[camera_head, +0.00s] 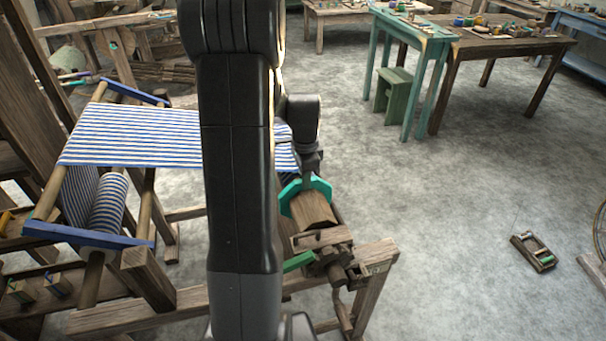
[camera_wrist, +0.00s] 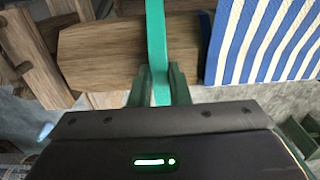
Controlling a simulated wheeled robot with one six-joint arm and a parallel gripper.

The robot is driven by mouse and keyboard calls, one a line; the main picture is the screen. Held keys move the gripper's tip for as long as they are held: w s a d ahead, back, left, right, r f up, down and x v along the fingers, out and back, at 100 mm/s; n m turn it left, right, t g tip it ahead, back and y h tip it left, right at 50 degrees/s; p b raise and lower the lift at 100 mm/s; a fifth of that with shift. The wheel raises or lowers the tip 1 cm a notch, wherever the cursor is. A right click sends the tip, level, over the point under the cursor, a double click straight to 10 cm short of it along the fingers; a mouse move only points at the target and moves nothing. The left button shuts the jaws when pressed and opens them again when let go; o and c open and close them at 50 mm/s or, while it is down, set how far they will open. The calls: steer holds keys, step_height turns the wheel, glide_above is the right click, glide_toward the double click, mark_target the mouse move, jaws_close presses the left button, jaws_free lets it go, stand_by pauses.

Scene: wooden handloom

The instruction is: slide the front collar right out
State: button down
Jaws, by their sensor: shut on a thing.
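The front collar is a flat teal octagonal plate (camera_head: 291,190) around the wooden front beam (camera_head: 314,210) near its right end. In the wrist view the collar (camera_wrist: 156,35) shows edge-on as a teal strip across the beam (camera_wrist: 100,52). My gripper (camera_wrist: 161,85) is shut on the collar's edge, one finger on each side. In the head view my gripper (camera_head: 309,171) comes down on the collar from above. Bare beam lies on the collar's outer side. Part of the collar and beam is hidden by my arm in the head view.
Blue-and-white striped cloth (camera_head: 135,135) lies on the collar's inner side. A wooden bracket with a green lever (camera_head: 298,262) sits below the beam end, beside the frame post (camera_head: 375,262).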

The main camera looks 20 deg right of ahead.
mark_target(312, 206)
steer(key=s, duration=0.7)
steer(key=shift+a+b, duration=0.2)
steer(key=shift+b, duration=0.2)
steer(key=c, duration=1.4)
jaws_free()
steer(key=shift+s, duration=0.1)
steer(key=shift+o, duration=0.2)
step_height(312, 206, up, 14)
steer(key=shift+p, duration=0.4)
steer(key=shift+f, duration=0.1)
